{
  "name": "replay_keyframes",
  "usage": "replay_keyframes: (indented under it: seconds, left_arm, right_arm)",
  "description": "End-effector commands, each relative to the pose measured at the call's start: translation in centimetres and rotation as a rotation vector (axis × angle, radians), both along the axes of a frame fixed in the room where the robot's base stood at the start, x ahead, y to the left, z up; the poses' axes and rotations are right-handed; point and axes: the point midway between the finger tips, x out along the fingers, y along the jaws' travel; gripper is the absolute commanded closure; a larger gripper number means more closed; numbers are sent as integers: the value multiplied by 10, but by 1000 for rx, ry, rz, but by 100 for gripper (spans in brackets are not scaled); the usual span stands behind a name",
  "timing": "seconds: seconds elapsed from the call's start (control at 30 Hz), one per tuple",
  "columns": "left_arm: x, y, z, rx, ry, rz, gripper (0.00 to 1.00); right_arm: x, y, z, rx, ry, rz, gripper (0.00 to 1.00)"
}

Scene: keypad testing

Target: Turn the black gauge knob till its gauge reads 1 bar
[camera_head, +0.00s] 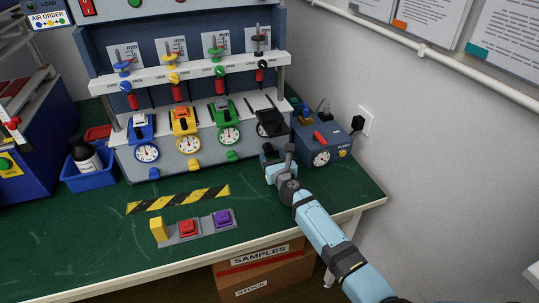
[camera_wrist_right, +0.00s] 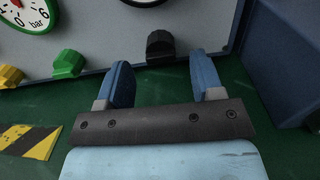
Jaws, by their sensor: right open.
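The black gauge knob (camera_wrist_right: 160,45) is on the front panel in the right wrist view, ahead of my right gripper (camera_wrist_right: 161,72). The gripper is open, its two blue fingers apart on either side of the knob's line. The knob appears just beyond the fingertips; contact cannot be told. Only the bottom rim of the black knob's gauge (camera_wrist_right: 148,2) shows, so its reading is hidden. My left gripper is not in view.
Green (camera_head: 232,155), yellow (camera_head: 192,163) and blue knobs (camera_head: 153,173) line the panel to the left. A dark blue box with a red lever (camera_head: 322,138) stands close on the right. A striped strip (camera_head: 178,199) and a button plate (camera_head: 205,230) lie in front.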

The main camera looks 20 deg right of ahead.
Motion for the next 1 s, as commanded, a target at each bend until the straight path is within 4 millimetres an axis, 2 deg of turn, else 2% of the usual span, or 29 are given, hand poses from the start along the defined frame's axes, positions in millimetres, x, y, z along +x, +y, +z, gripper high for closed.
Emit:
replay_keyframes:
  seconds: [0.1,0.23,0.6,0.8,0.83,1.0]
  left_arm:
    - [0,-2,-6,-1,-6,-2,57]
    - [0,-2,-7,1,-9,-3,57]
    - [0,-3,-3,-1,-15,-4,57]
    - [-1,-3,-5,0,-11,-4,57]
    - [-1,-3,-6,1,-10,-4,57]
    - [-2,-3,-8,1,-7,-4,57]
  right_arm:
    - [18,1,-2,-1,-1,1,39]
    - [29,1,-1,-1,0,1,39]
    - [33,1,0,-1,0,1,39]
    - [33,1,0,-1,0,1,85]
    - [33,1,0,-1,0,1,89]
    - [33,1,0,-6,0,1,89]
